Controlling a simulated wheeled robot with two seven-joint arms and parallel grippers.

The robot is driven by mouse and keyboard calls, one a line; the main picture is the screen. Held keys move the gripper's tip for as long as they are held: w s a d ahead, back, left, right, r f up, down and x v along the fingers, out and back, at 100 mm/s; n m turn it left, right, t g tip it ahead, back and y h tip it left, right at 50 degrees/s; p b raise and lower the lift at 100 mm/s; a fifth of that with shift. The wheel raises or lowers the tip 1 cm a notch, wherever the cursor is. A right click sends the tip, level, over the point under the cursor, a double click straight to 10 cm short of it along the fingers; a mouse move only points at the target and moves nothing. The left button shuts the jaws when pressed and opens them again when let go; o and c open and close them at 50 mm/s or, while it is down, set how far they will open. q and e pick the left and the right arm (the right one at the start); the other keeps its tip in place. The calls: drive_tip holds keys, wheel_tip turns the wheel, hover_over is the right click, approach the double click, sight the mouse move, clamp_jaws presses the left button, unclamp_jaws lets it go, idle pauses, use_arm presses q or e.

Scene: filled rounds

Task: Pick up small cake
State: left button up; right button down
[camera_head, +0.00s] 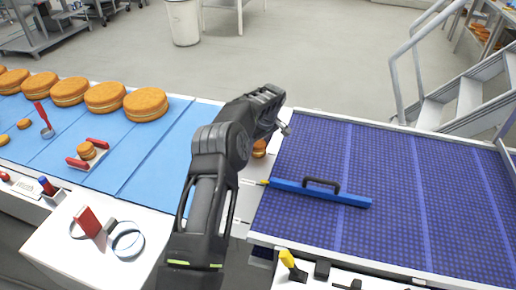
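A small cake (260,147) sits on the white strip between the two belts, beside my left arm and partly hidden by it. Another small cake (86,151) sits between two red handles on the blue belt. Two more small cakes, one (24,124) and another (4,139), lie at the left of that belt. My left gripper (284,129) is at the end of the dark arm, near the corner of the purple belt, just above and right of the partly hidden cake. Its fingers are small and mostly hidden, so their opening is unclear. My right gripper is not in view.
Several large round cakes (146,104) line the back of the blue belt (150,150). A blue bar with a dark handle (321,184) lies on the otherwise clear purple belt (400,190). A red-handled scoop (44,120) lies at left. Metal stairs (468,95) stand behind right.

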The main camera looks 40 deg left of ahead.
sight(258, 143)
use_arm(q)
drive_tip(key=c, duration=0.5)
drive_tip(key=shift+w+r, duration=0.1)
drive_tip(key=shift+r, duration=0.35)
wheel_tip(258, 143, up, 9)
drive_tip(key=shift+r+b, duration=0.1)
drive_tip(key=shift+b, duration=1.15)
